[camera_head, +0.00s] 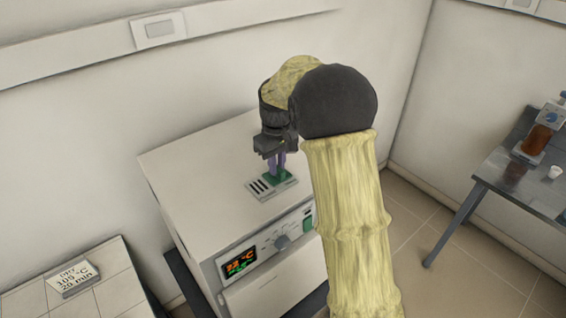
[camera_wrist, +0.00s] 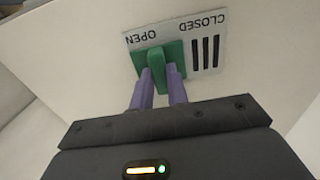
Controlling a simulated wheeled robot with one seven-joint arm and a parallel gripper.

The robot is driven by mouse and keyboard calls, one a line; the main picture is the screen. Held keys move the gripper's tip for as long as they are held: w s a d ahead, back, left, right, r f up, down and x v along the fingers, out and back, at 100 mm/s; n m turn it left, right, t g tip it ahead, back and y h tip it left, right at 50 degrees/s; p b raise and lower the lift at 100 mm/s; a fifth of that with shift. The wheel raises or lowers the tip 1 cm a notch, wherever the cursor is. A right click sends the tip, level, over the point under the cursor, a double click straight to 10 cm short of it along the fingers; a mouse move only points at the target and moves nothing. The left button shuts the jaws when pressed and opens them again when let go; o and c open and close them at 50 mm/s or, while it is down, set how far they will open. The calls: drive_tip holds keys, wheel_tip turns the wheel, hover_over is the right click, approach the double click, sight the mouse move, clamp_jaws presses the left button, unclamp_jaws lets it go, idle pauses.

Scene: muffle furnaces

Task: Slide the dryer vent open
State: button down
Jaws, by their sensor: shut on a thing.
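The dryer (camera_head: 195,185) is a white box with a flat top and a front panel. On its top is the vent plate (camera_head: 261,188), with dark slots and a green slider (camera_head: 283,177). In the wrist view the plate (camera_wrist: 219,27) reads OPEN and CLOSED upside down. The green slider (camera_wrist: 157,56) sits at the OPEN side, and the dark slots at the CLOSED side are uncovered. My gripper (camera_head: 278,170) points down at the vent.
The dryer's front has a lit display (camera_head: 239,262) and a dark knob (camera_head: 282,242). A sign (camera_head: 73,277) with drying text lies on a tiled surface at lower left. A dark table (camera_head: 525,185) with a brown bottle (camera_head: 537,139) stands at right. Walls rise behind the dryer.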

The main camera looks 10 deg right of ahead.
drive_tip(key=shift+w+d+r, duration=0.1)
drive_tip(key=shift+d, duration=0.05)
drive_tip(key=c, duration=1.4)
unclamp_jaws()
drive_tip(key=shift+w+d, duration=0.1)
drive_tip(key=shift+d, duration=0.05)
drive_tip(key=shift+o, duration=0.2)
wheel_tip(320, 180, up, 17)
drive_tip(key=b, duration=0.1)
drive_tip(key=shift+r+b, duration=0.15)
drive_tip(key=shift+b, duration=0.2)
drive_tip(key=m+t, duration=0.1)
drive_tip(key=m, duration=0.2)
approach(278, 166)
drive_tip(key=s+d+f, duration=0.2)
drive_tip(key=s+f, duration=0.1)
drive_tip(key=s, duration=0.4)
drive_tip(key=s+d+f+m, duration=0.1)
drive_tip(key=s+f, duration=0.4)
drive_tip(key=s, duration=0.2)
drive_tip(key=s+f+m+t, duration=0.1)
drive_tip(key=s+f, duration=0.4)
drive_tip(key=s, duration=0.3)
drive_tip(key=shift+d+f+m+t, duration=0.3)
drive_tip(key=shift+d+f, duration=0.05)
drive_tip(key=shift+d, duration=0.05)
